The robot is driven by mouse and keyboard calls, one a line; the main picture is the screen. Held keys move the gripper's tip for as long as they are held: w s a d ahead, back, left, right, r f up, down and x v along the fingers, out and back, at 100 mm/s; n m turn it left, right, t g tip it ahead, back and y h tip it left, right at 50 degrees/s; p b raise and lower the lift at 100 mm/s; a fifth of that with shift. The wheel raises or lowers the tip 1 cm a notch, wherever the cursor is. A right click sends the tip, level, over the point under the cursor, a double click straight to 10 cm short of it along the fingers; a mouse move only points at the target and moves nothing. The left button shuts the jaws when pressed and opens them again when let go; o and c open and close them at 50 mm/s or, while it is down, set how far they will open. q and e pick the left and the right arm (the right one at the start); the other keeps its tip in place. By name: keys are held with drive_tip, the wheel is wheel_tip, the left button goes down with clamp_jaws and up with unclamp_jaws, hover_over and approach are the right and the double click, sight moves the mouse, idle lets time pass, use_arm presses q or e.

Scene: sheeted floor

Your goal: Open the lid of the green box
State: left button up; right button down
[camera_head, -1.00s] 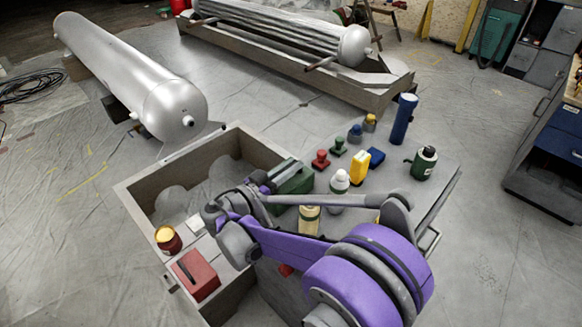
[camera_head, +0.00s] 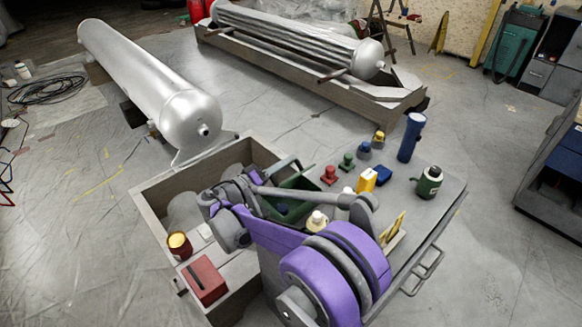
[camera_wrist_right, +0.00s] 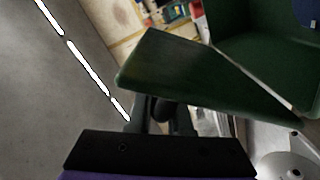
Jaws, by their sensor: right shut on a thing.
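The green box (camera_head: 292,208) stands at the right end of the big grey crate, partly behind my right arm. Its lid is raised, and the inside shows as a dark green hollow with something blue in it. In the right wrist view the green lid (camera_wrist_right: 185,80) spans the middle, with more green box walls (camera_wrist_right: 250,35) behind it. My right gripper (camera_wrist_right: 165,115) is shut on the lid's edge; the fingertips are partly hidden by the lid. In the head view the right gripper (camera_head: 283,165) is at the lid. My left gripper is not in view.
The grey crate (camera_head: 150,205) holds a red box (camera_head: 204,280) and a red-yellow can (camera_head: 179,245) on its front ledge. Floor is clear left of the crate.

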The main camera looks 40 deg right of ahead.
drive_tip(key=shift+w+a+f+n, duration=0.1)
drive_tip(key=shift+w+f+n, duration=0.2)
drive_tip(key=shift+w+n, duration=0.85)
drive_tip(key=shift+w+a+f+n, duration=0.1)
drive_tip(key=shift+w+f+n, duration=0.15)
drive_tip(key=shift+w+n, duration=0.9)
drive_tip(key=shift+w+a+f+n, duration=0.1)
drive_tip(key=shift+w+f+n, duration=0.25)
drive_tip(key=shift+n, duration=1.45)
drive_tip(key=shift+w, duration=0.1)
drive_tip(key=c, duration=0.8)
unclamp_jaws()
drive_tip(key=shift+c, duration=0.2)
drive_tip(key=s+a, duration=0.1)
drive_tip(key=a, duration=0.9)
drive_tip(key=shift+a+p, duration=0.3)
drive_tip(key=shift+a, duration=0.05)
